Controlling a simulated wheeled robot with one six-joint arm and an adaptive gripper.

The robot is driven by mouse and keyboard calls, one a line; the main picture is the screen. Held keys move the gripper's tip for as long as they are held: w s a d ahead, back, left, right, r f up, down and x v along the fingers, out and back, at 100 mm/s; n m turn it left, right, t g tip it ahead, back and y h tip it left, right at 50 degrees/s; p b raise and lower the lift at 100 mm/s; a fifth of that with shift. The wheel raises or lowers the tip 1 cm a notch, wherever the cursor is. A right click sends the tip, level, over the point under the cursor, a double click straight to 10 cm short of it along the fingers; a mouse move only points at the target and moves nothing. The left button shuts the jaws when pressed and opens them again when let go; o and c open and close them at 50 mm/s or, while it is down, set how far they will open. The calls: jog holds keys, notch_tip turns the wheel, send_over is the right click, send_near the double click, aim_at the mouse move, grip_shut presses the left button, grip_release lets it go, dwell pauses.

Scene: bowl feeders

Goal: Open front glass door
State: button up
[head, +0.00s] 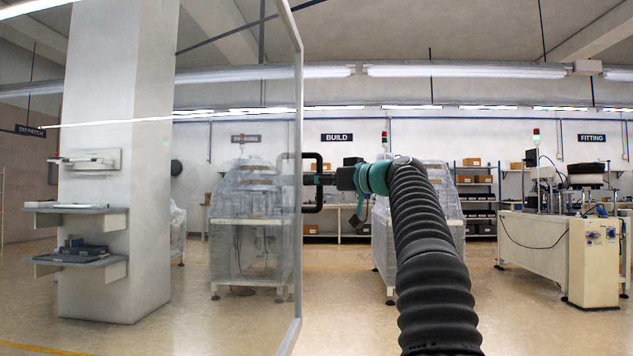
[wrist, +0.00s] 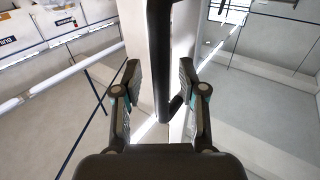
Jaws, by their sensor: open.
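The front glass door (head: 298,230) stands left of my arm in the head view, a clear pane with a thin pale frame seen at a steep angle. Its black bar handle (head: 319,156) sticks out at the frame's edge, at mid height. My gripper (head: 322,180) points left at this handle. In the wrist view the handle (wrist: 158,60) runs between the two fingers of my gripper (wrist: 159,72), which are open with a gap visible on each side. The pale door frame shows behind the bar. The head view does not resolve the fingertips clearly.
Left of the door, a white pillar (head: 118,190) carries grey shelves (head: 75,258). Wrapped machines (head: 430,185) stand behind my arm. A feeder bench (head: 540,240) stands at the right. The floor (head: 345,290) beside the door's edge is clear.

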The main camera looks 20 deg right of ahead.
jog(key=v, duration=1.2)
dwell(0.3)
